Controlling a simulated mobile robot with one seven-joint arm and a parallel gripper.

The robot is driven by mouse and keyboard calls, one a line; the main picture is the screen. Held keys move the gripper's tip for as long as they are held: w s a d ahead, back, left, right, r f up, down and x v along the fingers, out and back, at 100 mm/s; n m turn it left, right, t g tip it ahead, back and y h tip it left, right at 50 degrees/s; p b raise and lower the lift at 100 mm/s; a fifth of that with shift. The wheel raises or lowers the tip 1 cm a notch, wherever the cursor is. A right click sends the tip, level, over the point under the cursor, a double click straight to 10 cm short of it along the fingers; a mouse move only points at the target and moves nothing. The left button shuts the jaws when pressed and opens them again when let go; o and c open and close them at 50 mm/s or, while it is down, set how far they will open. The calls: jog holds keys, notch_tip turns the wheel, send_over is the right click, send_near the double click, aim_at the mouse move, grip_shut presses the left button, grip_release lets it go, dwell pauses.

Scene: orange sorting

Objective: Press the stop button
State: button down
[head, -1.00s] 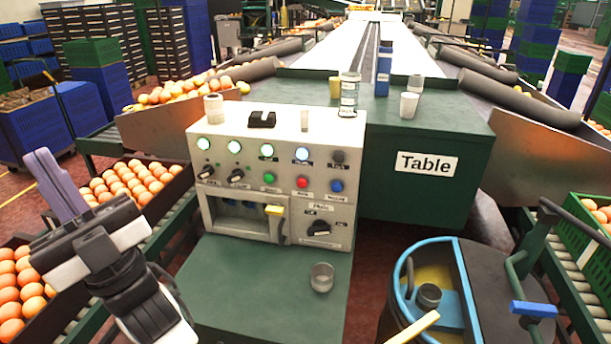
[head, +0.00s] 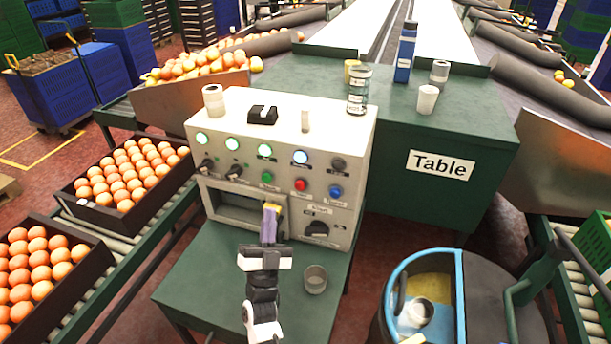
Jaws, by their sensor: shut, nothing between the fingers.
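The control box (head: 340,130) stands on a green stand, its sloping front facing me. A row of three push buttons sits below the lamps: a green one (head: 267,177), a red one (head: 300,185) and a blue one (head: 336,191). The small labels above them are too blurred to read surely; the red one looks like the stop button. My gripper (head: 270,212) is shut and empty, its purple fingers pointing up. Contact cannot be told.
A black rotary knob (head: 317,229) is right of my fingers. Cups and bottles stand on the box and green table (head: 480,130). Crates of oranges (head: 125,218) are at left, a blue-rimmed bin (head: 459,270) at right.

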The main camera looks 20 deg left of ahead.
aim_at(300, 185)
jog(key=d+f, duration=0.1)
jog(key=w+d+f+h, duration=0.1)
jog(key=shift+d+f+m+h, duration=0.1)
jog(key=shift+f+m+h, duration=0.2)
jog(key=shift+f+m, duration=0.1)
jog(key=w+b, duration=0.2)
jog(key=w, duration=0.6)
jog(key=shift+w, duration=0.35)
jog(key=shift+w+d+b, duration=0.1)
jog(key=shift+w+b, duration=0.05)
jog(key=shift+b, duration=0.2)
dwell(1.5)
jog(key=shift+w, duration=0.3)
